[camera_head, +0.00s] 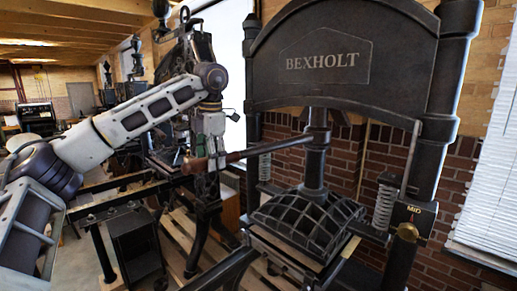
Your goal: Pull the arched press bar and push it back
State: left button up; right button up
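The black hand press has an arched head (345,87) lettered BEXHOLT. Its dark press bar (262,149) runs left from the central column (316,155) and ends in a brown wooden grip (194,164). My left arm reaches in from the left and bends down at the wrist. My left gripper (213,155) points down at the bar, close to the inner end of the wooden grip. Its fingers are small and dark against the machinery behind, so I cannot tell whether they are closed on the bar. My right gripper is not in view.
The ribbed platen (306,224) sits below the column. A coil spring (384,207) and a brass knob (408,232) by a MID plate are at the right. Another dark machine (190,60) stands behind my arm. A wooden pallet (180,232) lies on the floor.

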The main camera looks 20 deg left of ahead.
pick_arm(q)
jog(key=o, duration=0.4)
jog(key=shift+a+f, duration=0.2)
jog(key=shift+a, duration=0.05)
jog(key=shift+s+d+r, duration=0.1)
jog(key=shift+d, duration=0.3)
jog(key=shift+r, duration=0.45)
jog(key=shift+s+d+r, duration=0.1)
jog(key=shift+d+r, duration=0.1)
jog(key=shift+r, duration=0.8)
jog(key=shift+s+d+r, duration=0.1)
jog(key=shift+d+r, duration=0.1)
jog(key=shift+r, duration=1.3)
jog(key=shift+s+d+r, duration=0.1)
jog(key=shift+d+r, duration=0.05)
jog(key=shift+r, duration=1.3)
jog(key=shift+f, duration=0.1)
